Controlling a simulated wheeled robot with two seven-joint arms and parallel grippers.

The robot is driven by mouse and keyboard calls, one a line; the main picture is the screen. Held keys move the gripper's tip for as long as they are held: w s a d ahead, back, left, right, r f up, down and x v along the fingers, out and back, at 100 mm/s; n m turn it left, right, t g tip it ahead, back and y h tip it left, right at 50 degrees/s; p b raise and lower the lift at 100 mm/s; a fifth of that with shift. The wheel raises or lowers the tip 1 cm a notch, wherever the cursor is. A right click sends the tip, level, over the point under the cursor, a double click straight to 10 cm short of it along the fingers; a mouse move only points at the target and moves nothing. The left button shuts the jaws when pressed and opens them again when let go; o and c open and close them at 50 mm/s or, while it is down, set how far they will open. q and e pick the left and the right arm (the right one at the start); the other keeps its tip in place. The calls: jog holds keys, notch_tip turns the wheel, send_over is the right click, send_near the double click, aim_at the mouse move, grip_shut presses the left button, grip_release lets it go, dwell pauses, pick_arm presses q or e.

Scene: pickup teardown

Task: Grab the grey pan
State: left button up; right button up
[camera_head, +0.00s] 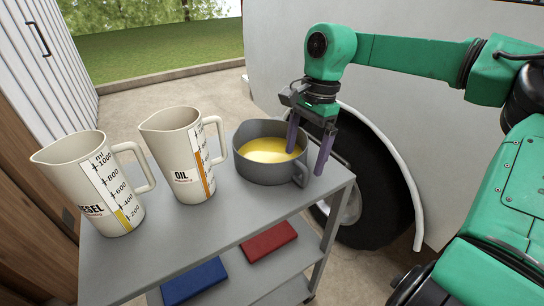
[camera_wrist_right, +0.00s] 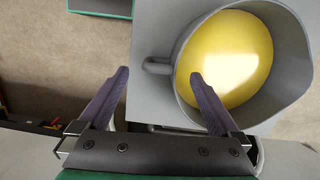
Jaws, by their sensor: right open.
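The grey pan (camera_head: 262,172) stands upright on the cart's top shelf near its right end, with yellow liquid inside. Its small handle (camera_head: 300,174) points to the front right. My right gripper (camera_head: 308,165) is open and reaches down over the pan's right side, one finger by the rim and the other outside it. In the right wrist view, the pan (camera_wrist_right: 290,95) is at the upper right and its handle (camera_wrist_right: 158,66) lies ahead of the gap between the open fingers (camera_wrist_right: 160,82). No contact can be made out. My left gripper is not in view.
A grey cart (camera_head: 150,262) carries an oil jug (camera_head: 176,150) and a diesel jug (camera_head: 90,185) left of the pan. Its lower shelf holds a red box (camera_head: 269,242) and a blue box (camera_head: 194,281). A white vehicle with a dark wheel (camera_head: 375,185) stands close behind and right.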

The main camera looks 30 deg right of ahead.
aim_at(299, 168)
jog(key=f, duration=0.2)
jog(key=a+f, duration=0.1)
jog(key=f, duration=0.1)
jog(key=shift+s+f+p, duration=0.1)
jog(key=shift+f+p, duration=0.05)
jog(key=shift+p, duration=0.2)
jog(key=shift+f, duration=0.5)
grip_shut()
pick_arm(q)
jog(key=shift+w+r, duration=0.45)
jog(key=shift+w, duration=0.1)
pick_arm(e)
jog(key=shift+r, duration=0.1)
jog(key=shift+r, duration=0.15)
